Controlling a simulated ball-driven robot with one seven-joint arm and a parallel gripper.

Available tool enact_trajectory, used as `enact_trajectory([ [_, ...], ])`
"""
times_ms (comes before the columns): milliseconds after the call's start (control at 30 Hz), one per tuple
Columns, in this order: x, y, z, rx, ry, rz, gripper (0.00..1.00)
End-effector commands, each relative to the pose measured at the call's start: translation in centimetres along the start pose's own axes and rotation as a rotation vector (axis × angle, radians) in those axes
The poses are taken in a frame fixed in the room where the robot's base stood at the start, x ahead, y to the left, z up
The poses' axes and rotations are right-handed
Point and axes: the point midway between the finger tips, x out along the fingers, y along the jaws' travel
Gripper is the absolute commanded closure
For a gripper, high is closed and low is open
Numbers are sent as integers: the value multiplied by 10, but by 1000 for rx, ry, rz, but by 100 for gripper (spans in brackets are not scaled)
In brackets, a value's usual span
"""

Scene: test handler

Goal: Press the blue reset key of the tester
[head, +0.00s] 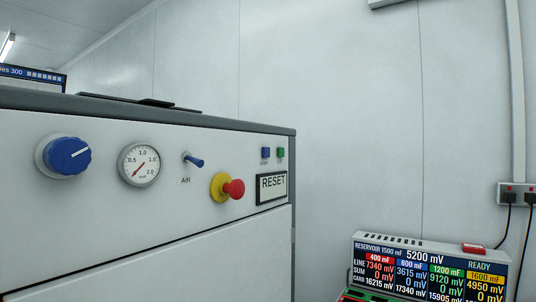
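In the head view a white cabinet with a grey top edge (220,124) fills the left and middle. Tiny marks under the two keys are too small to read. Below them is a black-framed plate reading RESET (272,187). Nothing covers the blue key. I cannot tell whether it is pressed in. My gripper is not in view.
A red mushroom button (234,189) on a yellow collar sticks out left of the plate. A display unit (430,272) reading READY stands at lower right, below wall sockets (517,193).

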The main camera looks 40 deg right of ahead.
Motion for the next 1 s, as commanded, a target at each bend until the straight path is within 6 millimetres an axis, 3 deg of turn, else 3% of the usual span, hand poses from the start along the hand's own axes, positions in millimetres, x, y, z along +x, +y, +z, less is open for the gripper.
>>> enact_trajectory([
  [67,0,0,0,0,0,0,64],
  [433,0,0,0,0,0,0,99],
  [1000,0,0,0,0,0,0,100],
])
